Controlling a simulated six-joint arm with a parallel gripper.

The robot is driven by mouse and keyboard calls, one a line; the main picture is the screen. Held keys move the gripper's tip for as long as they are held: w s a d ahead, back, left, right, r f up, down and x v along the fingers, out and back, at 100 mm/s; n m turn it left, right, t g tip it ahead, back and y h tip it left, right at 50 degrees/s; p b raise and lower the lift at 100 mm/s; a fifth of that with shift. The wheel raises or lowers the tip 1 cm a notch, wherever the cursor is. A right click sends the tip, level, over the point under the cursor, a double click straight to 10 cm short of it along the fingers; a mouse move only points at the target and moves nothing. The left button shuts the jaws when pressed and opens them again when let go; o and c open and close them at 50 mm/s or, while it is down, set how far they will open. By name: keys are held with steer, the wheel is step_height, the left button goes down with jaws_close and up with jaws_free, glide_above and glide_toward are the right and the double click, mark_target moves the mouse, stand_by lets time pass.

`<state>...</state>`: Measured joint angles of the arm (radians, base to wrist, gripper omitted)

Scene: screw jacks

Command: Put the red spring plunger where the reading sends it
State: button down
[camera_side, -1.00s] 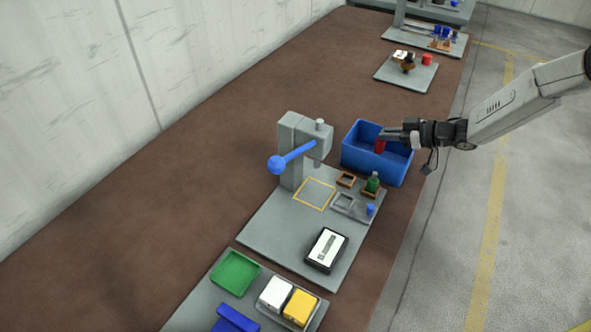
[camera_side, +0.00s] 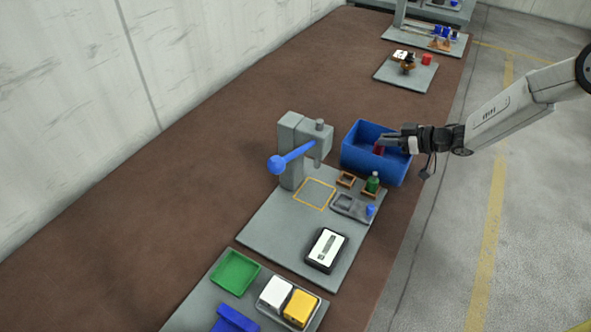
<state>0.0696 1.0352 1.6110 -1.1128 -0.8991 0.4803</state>
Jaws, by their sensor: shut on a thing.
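The red spring plunger (camera_side: 378,150) is a small dark red piece between the fingertips of my gripper (camera_side: 384,142). My gripper is shut on it and reaches in from the right over the blue bin (camera_side: 373,174). The plunger is inside the bin's outline in the picture. I cannot tell whether it touches the bin floor. A reading device (camera_side: 326,250) with a white face and a dark mark lies at the near end of the grey plate (camera_side: 270,236). The mark is too small to read.
A grey press (camera_side: 292,150) with a blue-knobbed lever stands left of the bin. A green piece (camera_side: 373,182) and a blue piece (camera_side: 371,210) sit in holders on the plate. A green tray (camera_side: 235,272), white box (camera_side: 275,293) and yellow box (camera_side: 301,308) are nearer. The brown table is clear at left.

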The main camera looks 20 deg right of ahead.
steer(key=c, duration=0.7)
jaws_free()
steer(key=shift+r, duration=0.1)
steer(key=v, duration=0.8)
steer(key=r+v, duration=0.1)
steer(key=v, duration=0.3)
steer(key=shift+w+r, duration=0.1)
